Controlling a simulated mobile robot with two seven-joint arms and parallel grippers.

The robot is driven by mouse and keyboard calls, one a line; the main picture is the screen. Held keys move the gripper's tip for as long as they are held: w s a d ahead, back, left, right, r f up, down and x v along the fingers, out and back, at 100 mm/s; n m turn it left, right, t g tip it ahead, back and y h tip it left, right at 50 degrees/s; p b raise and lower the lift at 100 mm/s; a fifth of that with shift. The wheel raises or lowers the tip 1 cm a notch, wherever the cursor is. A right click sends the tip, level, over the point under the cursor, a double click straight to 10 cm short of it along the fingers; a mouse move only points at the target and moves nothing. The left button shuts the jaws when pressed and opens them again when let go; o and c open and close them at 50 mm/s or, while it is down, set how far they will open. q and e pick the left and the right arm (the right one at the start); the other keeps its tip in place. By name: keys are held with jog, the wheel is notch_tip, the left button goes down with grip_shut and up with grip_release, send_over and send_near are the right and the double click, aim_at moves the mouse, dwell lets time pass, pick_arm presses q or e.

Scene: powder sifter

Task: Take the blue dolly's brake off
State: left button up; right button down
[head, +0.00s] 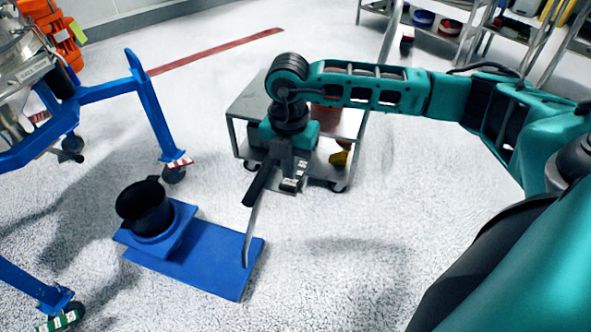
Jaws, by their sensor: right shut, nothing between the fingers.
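The blue dolly (150,105) is a tubular frame on casters at the left, cut off by the picture's edge. One caster (174,173) has a red-and-white striped piece (180,162) beside it. At the lower left another leg ends at a green-and-white marked piece (62,319). My right gripper (268,186) hangs from the teal arm near the middle, shut and empty, well to the right of the red-striped caster and apart from it. My left gripper is out of view.
A blue plate (205,262) with a black pot (145,208) lies on the floor. A thin curved grey bar (252,230) rises from it toward my gripper; contact is unclear. A grey cart (247,105) stands behind my arm, shelving (440,30) at the back right.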

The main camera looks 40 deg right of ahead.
jog(key=shift+f, duration=0.25)
dwell(0.5)
jog(key=shift+f+b, duration=1)
jog(key=shift+f, duration=0.15)
dwell(0.4)
jog(key=shift+r, duration=0.1)
jog(key=shift+r+p, duration=2.85)
jog(key=shift+r, duration=0.7)
